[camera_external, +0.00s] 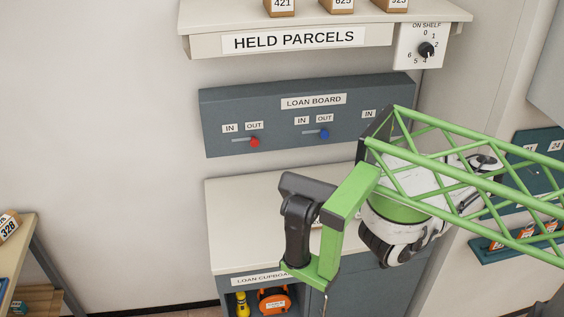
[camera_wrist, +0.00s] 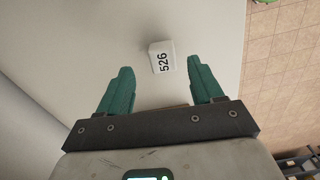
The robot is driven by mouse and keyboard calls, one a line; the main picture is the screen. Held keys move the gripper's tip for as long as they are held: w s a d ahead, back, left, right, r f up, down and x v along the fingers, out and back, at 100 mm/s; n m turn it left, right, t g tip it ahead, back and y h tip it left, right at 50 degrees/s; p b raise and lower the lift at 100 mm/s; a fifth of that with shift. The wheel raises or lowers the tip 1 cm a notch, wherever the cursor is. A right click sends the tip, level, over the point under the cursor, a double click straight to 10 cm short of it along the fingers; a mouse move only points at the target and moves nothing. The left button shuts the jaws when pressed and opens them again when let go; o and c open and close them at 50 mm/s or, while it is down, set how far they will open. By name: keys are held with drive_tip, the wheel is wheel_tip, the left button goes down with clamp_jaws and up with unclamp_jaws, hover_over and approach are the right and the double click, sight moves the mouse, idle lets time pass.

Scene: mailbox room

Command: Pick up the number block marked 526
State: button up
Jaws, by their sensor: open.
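The number block marked 526 (camera_wrist: 162,58) shows in the wrist view as a small whitish block on a pale surface (camera_wrist: 212,30). Its black digits read sideways. My gripper (camera_wrist: 159,66) is open, with one green finger to the left of the block and the other to its right. The block appears in the gap near the fingertips, and nothing is held. How far the fingers are from the block in depth is hard to tell. In the external view I cannot make out the block or the fingers.
The loan cupboard (camera_external: 235,210) has a pale top. Above it are the loan board (camera_external: 230,108) and the held parcels shelf (camera_external: 210,47), which holds several number blocks. Block 328 (camera_external: 8,226) is at far left. Tiled floor (camera_wrist: 282,60) lies beyond the pale surface's edge.

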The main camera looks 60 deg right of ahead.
drive_tip(key=shift+s+a+f, duration=0.1)
drive_tip(key=shift+f, duration=1.3)
drive_tip(key=shift+a+f, duration=0.1)
drive_tip(key=shift+f, duration=1.3)
drive_tip(key=c, duration=1)
